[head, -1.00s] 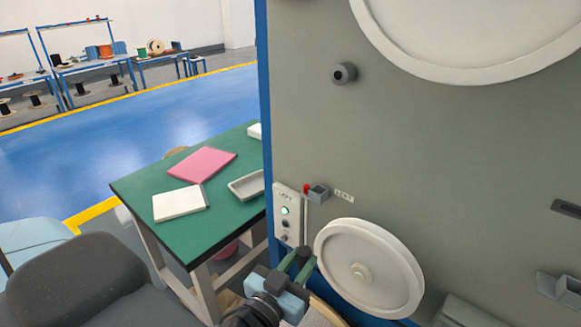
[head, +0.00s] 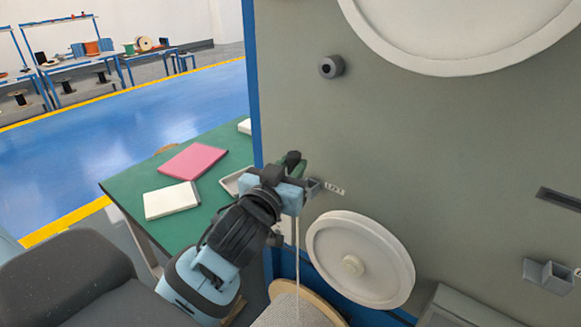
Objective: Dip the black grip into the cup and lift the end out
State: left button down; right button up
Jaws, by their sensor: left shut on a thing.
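My left gripper (head: 291,166) is raised against the grey machine panel, at the small grey cup by the "LEFT" label. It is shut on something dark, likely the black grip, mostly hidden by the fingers. A pale cable (head: 297,240) hangs from the gripper down to a wound reel (head: 300,312) below. The small grey cup (head: 314,187) juts from the panel just right of the gripper and is partly covered by it. I cannot tell whether the grip is inside the cup or beside it. My right gripper is not in view.
A white wheel (head: 345,262) on the panel lies below right of the cup. A dark round knob (head: 332,67) sits above. Another grey cup (head: 548,276) is at the far right. A green table (head: 150,178) with a pink folder (head: 192,161) stands left.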

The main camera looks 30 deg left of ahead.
pick_arm(q)
jog(key=shift+w+d+f, duration=0.15)
jog(key=shift+w+f, duration=0.05)
jog(key=shift+w, duration=0.8)
jog(key=shift+w+d+f, duration=0.15)
jog(key=shift+w+f, duration=0.05)
jog(key=shift+w, duration=0.75)
jog(key=shift+w+d+f, duration=0.15)
jog(key=shift+w+f, duration=0.05)
jog(key=shift+w, duration=0.8)
